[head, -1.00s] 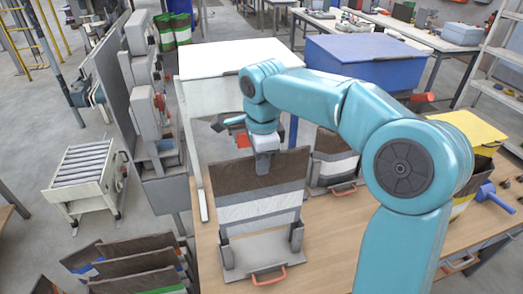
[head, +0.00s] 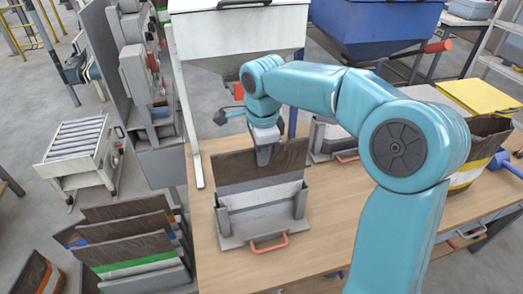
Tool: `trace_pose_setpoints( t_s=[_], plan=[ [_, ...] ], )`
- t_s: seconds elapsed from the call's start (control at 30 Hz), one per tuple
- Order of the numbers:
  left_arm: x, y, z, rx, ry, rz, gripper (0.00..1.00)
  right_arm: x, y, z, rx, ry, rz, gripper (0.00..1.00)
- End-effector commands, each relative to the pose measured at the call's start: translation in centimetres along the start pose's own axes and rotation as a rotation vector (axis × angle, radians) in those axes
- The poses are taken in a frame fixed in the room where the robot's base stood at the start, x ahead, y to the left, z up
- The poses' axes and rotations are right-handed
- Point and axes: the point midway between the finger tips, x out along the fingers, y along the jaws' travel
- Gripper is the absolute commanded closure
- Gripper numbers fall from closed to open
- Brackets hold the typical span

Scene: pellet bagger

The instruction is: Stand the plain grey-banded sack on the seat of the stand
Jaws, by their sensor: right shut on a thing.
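The sack (head: 245,170) has a dark brown upper part with pale grey to white bands below it. It is upright at the stand (head: 262,236), between its two side posts. The stand is grey with a red handle at the front, on the wooden table. My right gripper (head: 266,158) points down and is shut on the sack's top edge near its middle. The sack's bottom is hidden by the stand, so I cannot tell whether it touches the seat. My left gripper is out of view.
A second stand (head: 326,152) is behind my right arm. White (head: 240,35) and blue (head: 375,25) hoppers stand behind. A yellow-banded sack (head: 470,172) is at the table's right. Several sacks stand in a floor rack (head: 135,250) at left. The tabletop (head: 320,215) right of the stand is clear.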

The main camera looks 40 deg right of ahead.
Motion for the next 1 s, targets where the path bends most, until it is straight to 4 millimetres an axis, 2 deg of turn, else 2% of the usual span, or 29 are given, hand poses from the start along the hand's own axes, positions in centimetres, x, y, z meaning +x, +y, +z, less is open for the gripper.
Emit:
trace_pose_setpoints(
  t_s=[0.47,0.83,0.87,0.9,0.93,1.0],
  plan=[
    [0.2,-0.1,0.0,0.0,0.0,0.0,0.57,0.3,0.0,0.0,0.0,0.0,0.0,1.0],
    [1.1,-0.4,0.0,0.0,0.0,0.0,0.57,1.4,0.1,0.0,0.0,0.001,0.001,1.0],
    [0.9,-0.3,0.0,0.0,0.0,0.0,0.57,1.2,0.1,0.0,0.0,0.0,0.001,0.78],
    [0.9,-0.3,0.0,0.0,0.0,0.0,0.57,1.2,0.1,0.0,0.0,0.0,0.001,0.65],
    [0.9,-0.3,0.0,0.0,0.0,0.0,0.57,1.2,0.1,0.0,0.0,0.0,0.001,0.58],
    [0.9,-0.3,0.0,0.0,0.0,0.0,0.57,1.2,0.1,0.0,0.0,0.0,0.001,0.58]
  ],
)
